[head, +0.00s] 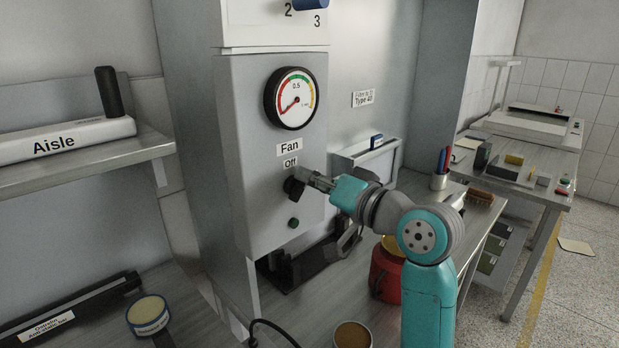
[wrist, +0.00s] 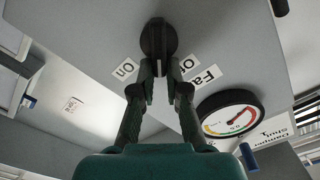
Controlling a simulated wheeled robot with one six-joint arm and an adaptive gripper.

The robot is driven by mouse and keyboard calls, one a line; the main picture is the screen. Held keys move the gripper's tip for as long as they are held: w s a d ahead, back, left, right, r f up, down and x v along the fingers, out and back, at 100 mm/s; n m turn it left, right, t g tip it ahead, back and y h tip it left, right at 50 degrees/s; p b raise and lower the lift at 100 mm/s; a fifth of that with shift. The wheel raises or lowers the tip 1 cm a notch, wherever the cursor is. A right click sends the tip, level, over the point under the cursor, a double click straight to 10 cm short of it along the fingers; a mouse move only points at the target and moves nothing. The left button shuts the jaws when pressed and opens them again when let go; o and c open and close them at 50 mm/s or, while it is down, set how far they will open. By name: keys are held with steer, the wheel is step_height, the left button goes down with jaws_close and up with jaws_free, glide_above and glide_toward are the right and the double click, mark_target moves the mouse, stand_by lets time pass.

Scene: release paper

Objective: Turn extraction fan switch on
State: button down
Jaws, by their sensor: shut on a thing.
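The fan switch is a black rotary knob (head: 291,188) on the front of a grey panel (head: 240,130), below the "Fan" label (head: 289,148) and the "Off" label (head: 290,163). My gripper (head: 304,181) reaches it from the right. In the wrist view the knob (wrist: 158,38) sits at the top centre, with the fingers of my gripper (wrist: 162,68) closed on its near part. The "On" label (wrist: 125,68) shows to the left of the fingers. The "Off" label (wrist: 190,63) is to the right, partly hidden by a finger.
A round gauge (head: 296,98) is above the labels and a green button (head: 293,223) is below the knob. A red container (head: 386,275) stands under my arm on the bench. A pen cup (head: 439,180) is to the right. Another bench (head: 540,185) stands further back.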

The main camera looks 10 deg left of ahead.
steer(key=shift+w+d+f+m, duration=0.1)
steer(key=shift+f+m, duration=0.25)
steer(key=shift+m, duration=1.3)
steer(key=shift+w+f+m, duration=0.1)
steer(key=shift+f+m, duration=0.3)
steer(key=shift+m, duration=1.2)
steer(key=shift+w+d+f+m, duration=0.1)
steer(key=shift+f+m, duration=0.25)
steer(key=shift+m, duration=1.3)
steer(key=c, duration=1.2)
jaws_free()
steer(key=shift+a, duration=0.15)
steer(key=v, duration=1.2)
